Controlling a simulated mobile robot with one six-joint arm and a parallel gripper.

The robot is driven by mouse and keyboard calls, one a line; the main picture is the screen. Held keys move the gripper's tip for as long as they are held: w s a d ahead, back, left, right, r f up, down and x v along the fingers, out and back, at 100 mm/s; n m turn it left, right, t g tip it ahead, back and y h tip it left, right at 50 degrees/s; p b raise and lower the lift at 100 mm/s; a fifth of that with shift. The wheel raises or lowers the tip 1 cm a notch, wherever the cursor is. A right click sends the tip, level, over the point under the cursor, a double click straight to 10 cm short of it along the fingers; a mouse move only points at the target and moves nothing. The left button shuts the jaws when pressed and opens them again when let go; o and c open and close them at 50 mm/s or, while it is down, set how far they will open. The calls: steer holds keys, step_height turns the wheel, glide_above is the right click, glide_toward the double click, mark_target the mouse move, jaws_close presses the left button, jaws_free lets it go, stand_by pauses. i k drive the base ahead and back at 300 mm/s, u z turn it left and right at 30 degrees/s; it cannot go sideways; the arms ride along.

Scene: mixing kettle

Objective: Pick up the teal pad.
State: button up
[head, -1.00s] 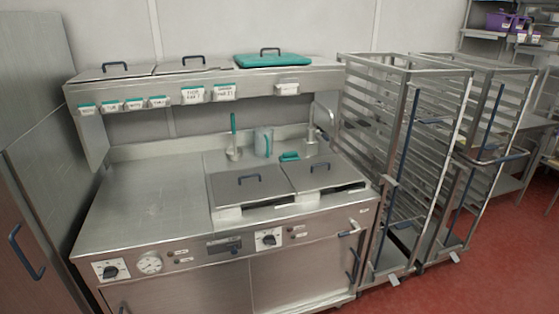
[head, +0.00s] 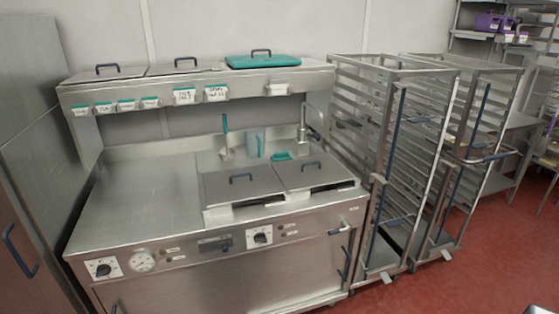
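A small teal pad (head: 281,156) lies on the steel worktop of the kettle unit, just behind the right-hand kettle lid (head: 314,171). A clear jug (head: 256,143) with a teal handle stands just to its left. A tool with an upright teal handle (head: 225,124) is further left. The base of a steel tap (head: 304,138) rises to the pad's right. My gripper is not seen in the head view, so whether it is open or shut does not show.
A steel shelf (head: 120,91) overhangs the back of the worktop, carrying lids, one of them teal (head: 262,61). The left worktop (head: 145,197) is bare. Tall wheeled racks (head: 392,165) stand close on the right. Red floor (head: 475,262) is open at front right.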

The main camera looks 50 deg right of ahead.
mark_target(284, 155)
steer(key=u, duration=0.15)
steer(key=k, duration=1.35)
steer(key=z, duration=0.65)
steer(key=i, duration=1.05)
steer(key=z, duration=0.1)
